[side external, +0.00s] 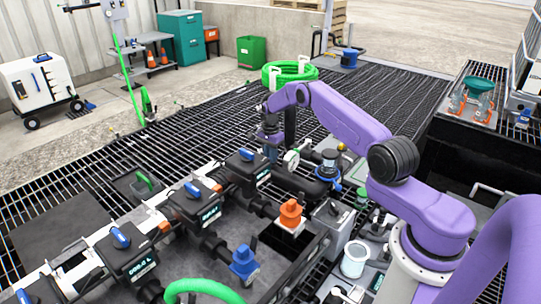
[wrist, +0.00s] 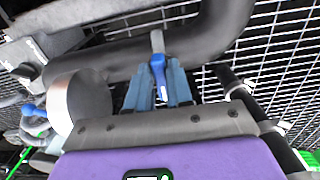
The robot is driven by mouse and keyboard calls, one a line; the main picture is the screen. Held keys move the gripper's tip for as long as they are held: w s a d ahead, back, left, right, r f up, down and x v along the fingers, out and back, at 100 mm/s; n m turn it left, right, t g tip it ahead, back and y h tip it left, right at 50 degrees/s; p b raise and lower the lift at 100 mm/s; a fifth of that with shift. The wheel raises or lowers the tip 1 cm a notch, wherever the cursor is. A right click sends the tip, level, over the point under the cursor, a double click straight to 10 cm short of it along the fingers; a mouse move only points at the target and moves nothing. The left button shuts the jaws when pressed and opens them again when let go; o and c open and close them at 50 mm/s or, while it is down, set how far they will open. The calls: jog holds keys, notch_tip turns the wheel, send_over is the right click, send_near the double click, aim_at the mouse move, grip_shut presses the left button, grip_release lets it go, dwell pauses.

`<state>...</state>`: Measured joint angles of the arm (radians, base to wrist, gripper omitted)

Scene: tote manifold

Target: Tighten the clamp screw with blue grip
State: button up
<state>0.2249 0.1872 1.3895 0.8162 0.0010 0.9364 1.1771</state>
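In the wrist view, the clamp screw's blue grip (wrist: 157,68) sits at the end of a grey shaft (wrist: 157,41), in front of a thick dark pipe (wrist: 115,60). My gripper (wrist: 159,80) has its two blue-grey fingers close together, one on each side of the grip, with no clear gap. In the side view, my gripper (side external: 270,150) points down at the far end of the manifold (side external: 210,200), behind a black box with a blue lever (side external: 247,153). The clamp screw is hidden there.
More black boxes with blue levers (side external: 192,189) line the manifold. An orange cap (side external: 290,212), a blue cap (side external: 243,262) and a pressure gauge (side external: 291,161) stand nearby. A round metal part (wrist: 82,105) is close to my gripper's left. Open grating (side external: 340,100) lies behind.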

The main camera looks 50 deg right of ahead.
jog(key=shift+o, duration=1.2)
notch_tip(320, 180, up, 18)
jog(key=shift+f, duration=0.25)
